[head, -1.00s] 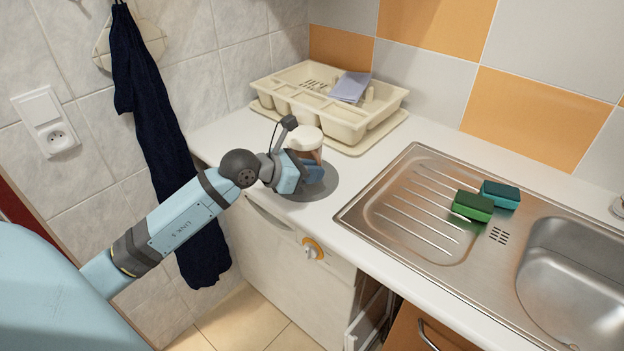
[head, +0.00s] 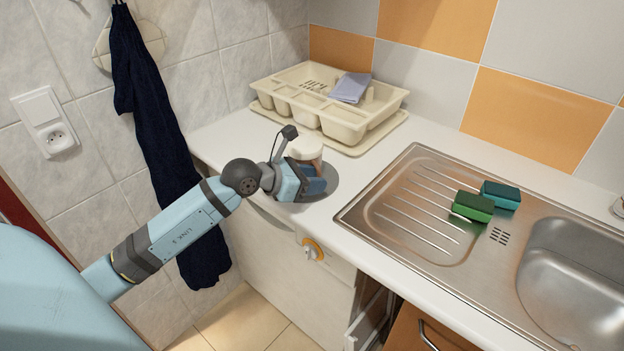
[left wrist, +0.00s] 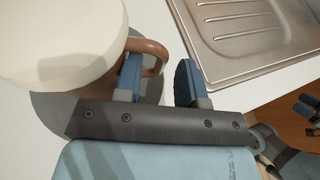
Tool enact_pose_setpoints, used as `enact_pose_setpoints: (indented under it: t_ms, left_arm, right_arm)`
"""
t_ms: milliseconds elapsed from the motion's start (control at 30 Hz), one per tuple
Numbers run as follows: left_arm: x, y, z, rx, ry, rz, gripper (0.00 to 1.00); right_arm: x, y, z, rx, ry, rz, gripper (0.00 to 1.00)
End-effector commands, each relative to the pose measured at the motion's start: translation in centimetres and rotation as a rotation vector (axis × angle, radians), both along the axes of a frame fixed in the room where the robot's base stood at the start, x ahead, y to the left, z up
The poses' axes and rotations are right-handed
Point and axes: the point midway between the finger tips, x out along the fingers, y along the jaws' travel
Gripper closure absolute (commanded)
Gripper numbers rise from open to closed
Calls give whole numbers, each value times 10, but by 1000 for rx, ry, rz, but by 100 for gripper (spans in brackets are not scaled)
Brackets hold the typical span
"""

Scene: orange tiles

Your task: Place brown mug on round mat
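The brown mug (head: 307,150) has a cream top and brown side and sits over the grey round mat (head: 331,184) at the counter's left end. Its base is hidden by my gripper, so contact is hard to see. My left gripper (head: 318,186) is at its near side. In the left wrist view, the mug's cream part (left wrist: 60,40) and brown handle (left wrist: 158,52) show above the mat (left wrist: 50,106). One finger of my left gripper (left wrist: 158,82) reaches into the handle loop; the other is apart, outside it. Part of my right gripper (left wrist: 305,106) seems to show at the right edge.
A cream cutlery tray (head: 345,128) with a grey-blue cloth stands behind the mug. A steel sink (head: 400,215) with two green sponges (head: 473,206) lies to the right. A dark towel (head: 150,110) hangs at left. White counter is free between mat and sink.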

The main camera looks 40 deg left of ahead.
Motion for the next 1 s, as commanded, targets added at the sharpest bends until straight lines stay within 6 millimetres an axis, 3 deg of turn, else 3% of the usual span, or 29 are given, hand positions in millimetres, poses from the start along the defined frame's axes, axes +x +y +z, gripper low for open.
enact_pose_setpoints:
  t_ms: [500,733,867,1000]
  left_arm:
    - [-78,40,35,3,2,1,64]
    - [-96,49,44,0,1,0,64]
    - [-101,41,40,-96,11,-7,64]
    - [-110,8,25,-491,59,-1,64]
  right_arm:
    - [0,0,-2,-1,2,0,45]
    - [1,-1,1,0,-5,1,45]
    - [1,-1,2,0,-7,1,45]
    - [1,-1,2,-1,-6,0,45]
